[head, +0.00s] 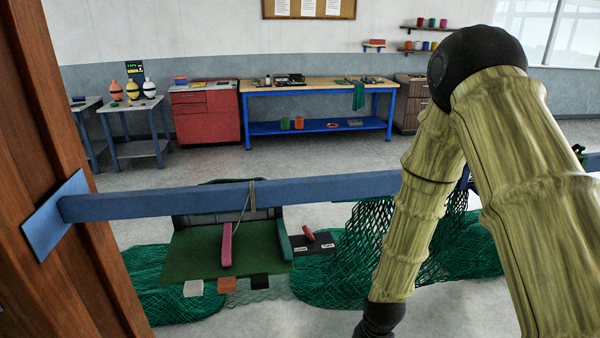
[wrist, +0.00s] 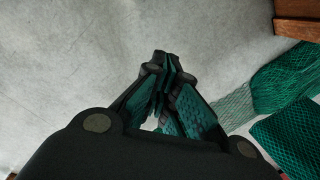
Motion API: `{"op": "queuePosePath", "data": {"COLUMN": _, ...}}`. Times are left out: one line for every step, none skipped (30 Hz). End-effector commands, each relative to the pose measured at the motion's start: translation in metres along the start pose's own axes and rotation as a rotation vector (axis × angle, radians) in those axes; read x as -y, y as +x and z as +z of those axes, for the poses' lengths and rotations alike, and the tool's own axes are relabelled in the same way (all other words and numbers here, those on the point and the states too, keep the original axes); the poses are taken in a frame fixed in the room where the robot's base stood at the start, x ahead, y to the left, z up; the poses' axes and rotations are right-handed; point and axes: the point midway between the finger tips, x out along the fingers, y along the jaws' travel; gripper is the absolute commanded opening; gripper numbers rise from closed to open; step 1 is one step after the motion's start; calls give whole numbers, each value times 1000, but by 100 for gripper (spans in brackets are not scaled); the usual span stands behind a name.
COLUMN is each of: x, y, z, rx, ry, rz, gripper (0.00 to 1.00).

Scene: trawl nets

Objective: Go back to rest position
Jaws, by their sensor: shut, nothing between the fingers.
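My gripper (wrist: 163,72) shows in the wrist view with its dark fingers and green pads brought together. It is shut and empty, above the pale grey floor. In the head view my arm comes down on the right side in front of the blue beam, and my gripper itself is out of the picture below. Green netting (wrist: 290,80) lies at the right of the wrist view, apart from the fingers.
A blue beam (head: 330,188) crosses the head view from a wooden post (head: 60,190). A green panel (head: 195,256) with a pink handle (head: 227,245) hangs there. Netting (head: 345,270) lies below.

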Motion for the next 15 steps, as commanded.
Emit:
{"op": "queuePosePath", "data": {"x": -16, "y": 23, "z": 8, "rx": 4, "ry": -38, "rz": 9, "gripper": 0}}
{"op": "queuePosePath", "data": {"x": -25, "y": 33, "z": 12, "rx": 2, "ry": -64, "rz": 10, "gripper": 0}}
{"op": "queuePosePath", "data": {"x": -36, "y": 46, "z": 18, "rx": 0, "ry": -100, "rz": 13, "gripper": 0}}
{"op": "queuePosePath", "data": {"x": -45, "y": 56, "z": 22, "rx": -2, "ry": -127, "rz": 15, "gripper": 0}}
{"op": "queuePosePath", "data": {"x": -54, "y": 65, "z": 27, "rx": -4, "ry": -153, "rz": 17, "gripper": 0}}
{"op": "queuePosePath", "data": {"x": -66, "y": 77, "z": 32, "rx": -6, "ry": -188, "rz": 21, "gripper": 0}}
{"op": "queuePosePath", "data": {"x": -75, "y": 85, "z": 37, "rx": -8, "ry": -215, "rz": 23, "gripper": 0}}
{"op": "queuePosePath", "data": {"x": -84, "y": 93, "z": 42, "rx": -9, "ry": -242, "rz": 26, "gripper": 0}}
{"op": "queuePosePath", "data": {"x": -96, "y": 104, "z": 49, "rx": -11, "ry": -278, "rz": 29, "gripper": 0}}
{"op": "queuePosePath", "data": {"x": -105, "y": 111, "z": 54, "rx": -12, "ry": -305, "rz": 32, "gripper": 0}}
{"op": "queuePosePath", "data": {"x": -114, "y": 118, "z": 59, "rx": -14, "ry": -332, "rz": 34, "gripper": 0}}
{"op": "queuePosePath", "data": {"x": -126, "y": 127, "z": 66, "rx": -15, "ry": -368, "rz": 39, "gripper": 0}}
{"op": "queuePosePath", "data": {"x": -136, "y": 133, "z": 72, "rx": -17, "ry": -396, "rz": 42, "gripper": 0}}
{"op": "queuePosePath", "data": {"x": -145, "y": 139, "z": 77, "rx": -18, "ry": -423, "rz": 45, "gripper": 0}}
{"op": "queuePosePath", "data": {"x": -156, "y": 146, "z": 84, "rx": -19, "ry": -460, "rz": 49, "gripper": 0}}
